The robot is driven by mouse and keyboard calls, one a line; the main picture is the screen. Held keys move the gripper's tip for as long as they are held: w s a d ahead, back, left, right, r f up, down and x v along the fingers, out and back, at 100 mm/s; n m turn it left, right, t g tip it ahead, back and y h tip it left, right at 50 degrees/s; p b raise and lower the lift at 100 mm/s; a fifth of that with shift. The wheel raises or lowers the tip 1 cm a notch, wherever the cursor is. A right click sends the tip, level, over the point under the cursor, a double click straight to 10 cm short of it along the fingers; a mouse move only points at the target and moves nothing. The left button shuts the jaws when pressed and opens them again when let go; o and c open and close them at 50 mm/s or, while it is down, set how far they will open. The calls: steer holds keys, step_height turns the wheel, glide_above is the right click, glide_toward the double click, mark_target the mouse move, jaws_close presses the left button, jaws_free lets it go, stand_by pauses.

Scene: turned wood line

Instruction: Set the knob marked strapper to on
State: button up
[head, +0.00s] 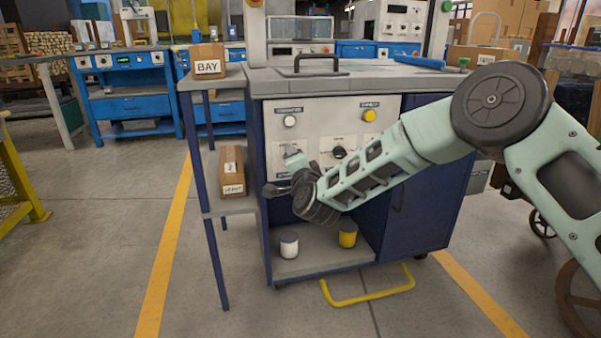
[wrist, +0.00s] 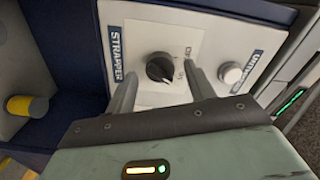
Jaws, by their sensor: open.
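The black strapper knob (wrist: 160,68) sits on a pale plate in the wrist view, beside the label STRAPPER (wrist: 116,52). Small lettering is printed beside the knob, partly behind a finger; I cannot read its setting surely. My gripper (wrist: 162,82) is open, with one finger on each side of the knob in the picture. I cannot tell whether either finger touches it. In the head view my gripper (head: 290,172) is at the left part of the cabinet's control panel (head: 312,112) and hides this knob.
A white button (wrist: 231,73) is close to the right finger. In the head view, another black knob (head: 339,152) and a yellow button (head: 369,115) are further right. White (head: 289,244) and yellow (head: 348,235) cylinders stand on the lower shelf. A boxed side shelf (head: 222,204) adjoins left.

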steer(key=p+v, duration=0.4)
steer(key=v, duration=1.3)
steer(key=shift+r, duration=0.15)
